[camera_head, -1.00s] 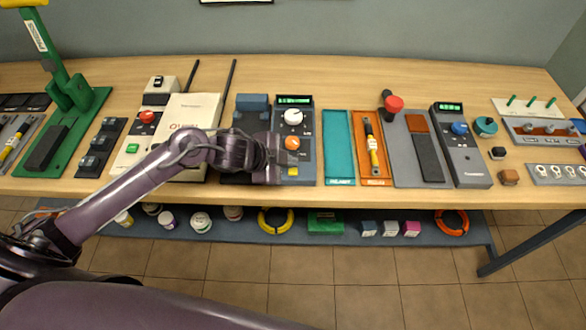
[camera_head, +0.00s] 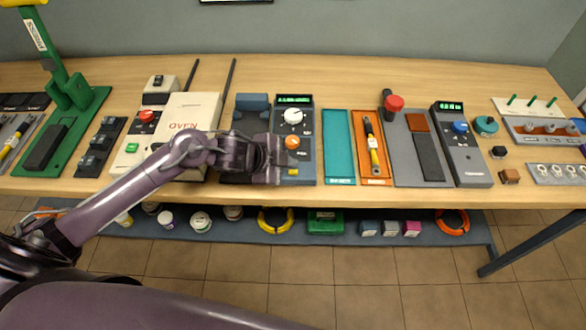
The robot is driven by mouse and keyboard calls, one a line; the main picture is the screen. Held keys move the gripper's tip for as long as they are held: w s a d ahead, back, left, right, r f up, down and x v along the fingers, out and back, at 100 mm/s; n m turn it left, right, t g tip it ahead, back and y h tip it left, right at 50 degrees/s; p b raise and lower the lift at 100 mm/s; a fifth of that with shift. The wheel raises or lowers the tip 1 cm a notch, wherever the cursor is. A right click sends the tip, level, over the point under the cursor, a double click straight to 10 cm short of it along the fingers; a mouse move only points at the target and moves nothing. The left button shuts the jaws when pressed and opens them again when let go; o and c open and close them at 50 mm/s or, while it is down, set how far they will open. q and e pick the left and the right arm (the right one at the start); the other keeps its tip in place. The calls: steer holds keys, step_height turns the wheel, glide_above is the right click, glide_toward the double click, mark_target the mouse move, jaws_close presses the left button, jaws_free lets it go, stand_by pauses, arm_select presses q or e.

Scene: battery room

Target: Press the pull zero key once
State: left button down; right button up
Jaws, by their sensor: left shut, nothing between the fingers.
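A dark grey tester (camera_head: 306,125) stands on the bench with a lit green display (camera_head: 294,99), a white knob (camera_head: 292,116), an orange round button (camera_head: 292,142) and a small yellow key (camera_head: 292,172) near its front. Labels are too small to read, so I cannot tell which is the pull zero key. My left gripper (camera_head: 289,158) is shut and empty over the tester's lower part, between the orange button and the yellow key. It hides part of the panel; I cannot tell whether it touches. My right gripper is not in view.
A dark block unit (camera_head: 252,103) and a cream oven box (camera_head: 190,108) stand left of the tester. A teal tray (camera_head: 339,145) and an orange tray (camera_head: 371,150) lie to its right. Another tester with a blue knob (camera_head: 460,127) stands farther right. The back of the bench is mostly clear.

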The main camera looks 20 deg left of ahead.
mark_target(289, 172)
arm_select(q)
steer(key=shift+f+b, duration=0.3)
steer(key=shift+f, duration=0.2)
stand_by(0.7)
steer(key=shift+r, duration=0.15)
steer(key=shift+r+p, duration=0.75)
steer(key=shift+p, duration=0.2)
step_height(289, 172, up, 5)
steer(key=p, duration=0.5)
steer(key=shift+r, duration=0.1)
steer(key=shift+d, duration=0.1)
stand_by(0.4)
